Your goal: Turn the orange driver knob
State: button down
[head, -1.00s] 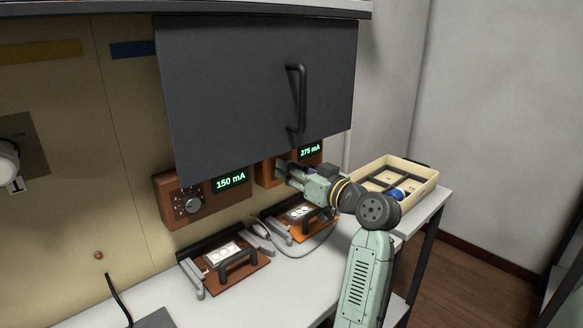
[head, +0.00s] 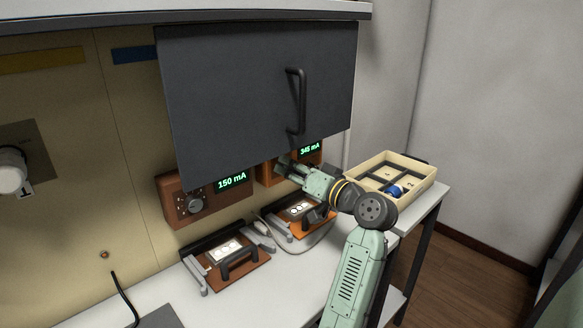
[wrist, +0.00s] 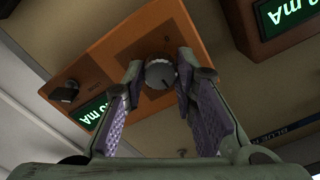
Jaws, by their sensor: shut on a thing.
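The orange driver (head: 268,174) is the right box on the back panel, under the dark raised door; its green display (head: 310,148) reads 345 mA. In the wrist view the orange box (wrist: 112,58) carries a round grey knob (wrist: 160,74) with a dark pointer mark. My gripper (head: 283,166) reaches the box face from the right. In the wrist view my gripper (wrist: 160,70) has its purple-padded fingers on both sides of the knob, shut on it. In the head view the gripper hides the knob.
A brown driver (head: 195,203) reading 150 mA is on the left. The dark door (head: 255,100) with a handle hangs above my gripper. A compartment tray (head: 422,193) sits at the right.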

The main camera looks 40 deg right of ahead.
jog(key=c, duration=1.3)
grip_release()
jog(key=s, duration=1.2)
jog(key=shift+d, duration=0.4)
